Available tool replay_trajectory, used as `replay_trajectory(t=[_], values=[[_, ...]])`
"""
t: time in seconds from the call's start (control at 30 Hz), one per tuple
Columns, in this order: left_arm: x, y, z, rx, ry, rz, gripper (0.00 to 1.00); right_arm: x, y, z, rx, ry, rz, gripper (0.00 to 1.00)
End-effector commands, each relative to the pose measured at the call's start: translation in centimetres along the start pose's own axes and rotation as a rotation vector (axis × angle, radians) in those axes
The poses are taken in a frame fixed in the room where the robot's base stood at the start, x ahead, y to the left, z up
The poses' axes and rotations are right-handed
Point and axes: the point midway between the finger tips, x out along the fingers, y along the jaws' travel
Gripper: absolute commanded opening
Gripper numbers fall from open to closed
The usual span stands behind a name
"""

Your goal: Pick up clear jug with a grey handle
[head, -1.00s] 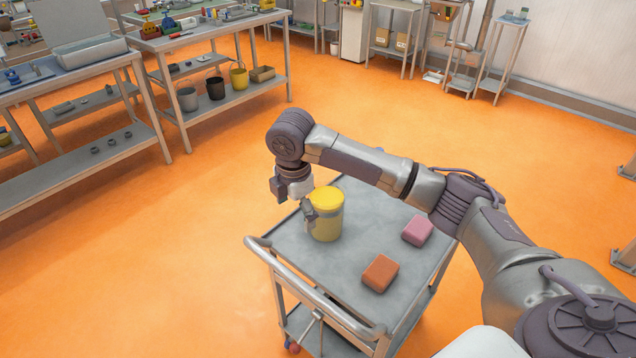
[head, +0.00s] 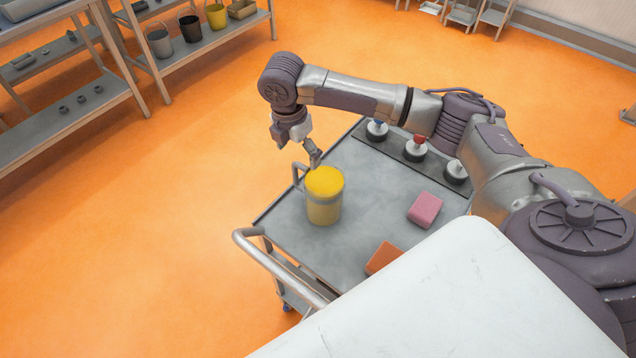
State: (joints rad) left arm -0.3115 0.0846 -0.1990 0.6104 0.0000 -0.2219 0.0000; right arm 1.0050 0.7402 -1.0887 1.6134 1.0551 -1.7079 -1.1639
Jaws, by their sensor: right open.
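My right gripper (head: 298,154) is open and empty, above and behind the container's left side. One finger hangs close to the container's rim; I cannot tell if it touches. My left gripper is not in view.
A pink block (head: 425,209) and an orange block (head: 383,258) lie right of the container. Small pieces with coloured tops, one red (head: 420,141), stand on a dark strip at the cart's back. The cart's handle rail (head: 275,270) is at its left end. Shelves with buckets (head: 190,27) stand far left.

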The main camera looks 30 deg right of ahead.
Motion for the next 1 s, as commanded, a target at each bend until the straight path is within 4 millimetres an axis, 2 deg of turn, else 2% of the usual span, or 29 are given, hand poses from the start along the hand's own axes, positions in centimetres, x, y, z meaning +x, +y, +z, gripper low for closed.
replay_trajectory(t=[0.17, 0.3, 0.5, 0.8, 1.0], values=[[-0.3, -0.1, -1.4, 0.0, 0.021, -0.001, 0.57, 1.2, 0.0, 0.0, -0.001, 0.0, 0.0, 0.91], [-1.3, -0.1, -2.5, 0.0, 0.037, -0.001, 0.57, 2.8, -0.1, -0.1, 0.0, 0.0, -0.004, 0.91], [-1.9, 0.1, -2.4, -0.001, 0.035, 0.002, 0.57, 5.6, 0.0, -0.1, 0.0, 0.0, -0.002, 0.91], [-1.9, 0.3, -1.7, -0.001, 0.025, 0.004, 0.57, 6.3, 0.0, -0.1, -0.001, -0.001, 0.001, 0.91], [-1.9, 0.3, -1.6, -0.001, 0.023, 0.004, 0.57, 6.2, 0.0, -0.1, -0.001, -0.001, 0.001, 0.57]])
